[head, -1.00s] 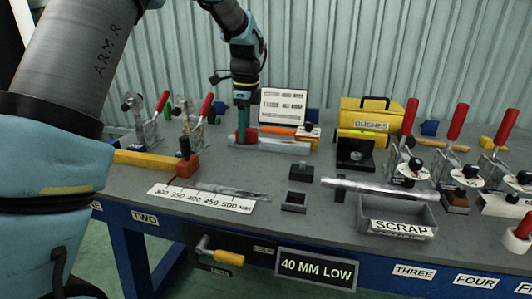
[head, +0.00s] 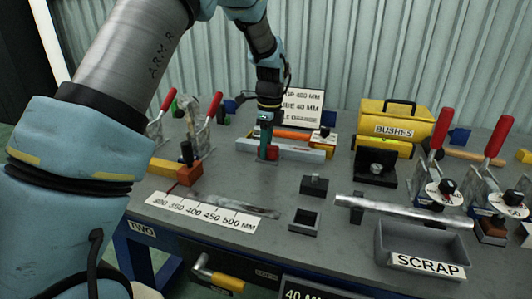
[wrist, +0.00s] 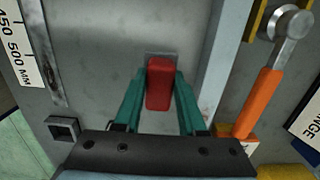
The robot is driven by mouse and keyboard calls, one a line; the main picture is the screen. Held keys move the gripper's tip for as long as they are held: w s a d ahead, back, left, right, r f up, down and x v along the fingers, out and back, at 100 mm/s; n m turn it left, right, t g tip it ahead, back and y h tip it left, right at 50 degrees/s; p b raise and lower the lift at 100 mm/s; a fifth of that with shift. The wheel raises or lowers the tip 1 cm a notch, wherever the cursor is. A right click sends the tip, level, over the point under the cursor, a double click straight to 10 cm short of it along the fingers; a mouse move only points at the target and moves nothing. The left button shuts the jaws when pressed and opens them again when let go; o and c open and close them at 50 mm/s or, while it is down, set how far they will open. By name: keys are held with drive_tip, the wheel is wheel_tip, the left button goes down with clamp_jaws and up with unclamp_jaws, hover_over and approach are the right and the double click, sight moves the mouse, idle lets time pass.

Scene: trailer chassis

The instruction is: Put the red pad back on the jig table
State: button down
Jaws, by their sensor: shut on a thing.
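The red pad (wrist: 160,84) is a small red block between the teal fingers of my gripper (wrist: 160,95) in the wrist view. My gripper is shut on it, one finger on each side. In the head view my gripper (head: 265,148) points down at the back of the jig table (head: 240,255), and the pad (head: 272,153) shows beside the fingers, in front of a pale metal bar. A grey patch shows just past the pad in the wrist view. I cannot tell whether the pad touches the table.
A ruler plate (head: 205,212), a small open square holder (head: 305,220), a black block (head: 314,185) and a scrap bin (head: 425,245) stand nearer. Toggle clamps (head: 435,165) stand at right.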

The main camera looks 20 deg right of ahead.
sight(269, 146)
drive_tip(key=shift+f, duration=1.15)
drive_tip(key=shift+f, duration=0.15)
drive_tip(key=shift+c, duration=2.4)
unclamp_jaws()
drive_tip(key=r, duration=0.8)
drive_tip(key=r+b, duration=0.1)
drive_tip(key=r, duration=0.3)
drive_tip(key=shift+s+d+r, duration=0.15)
drive_tip(key=shift+s+d, duration=0.15)
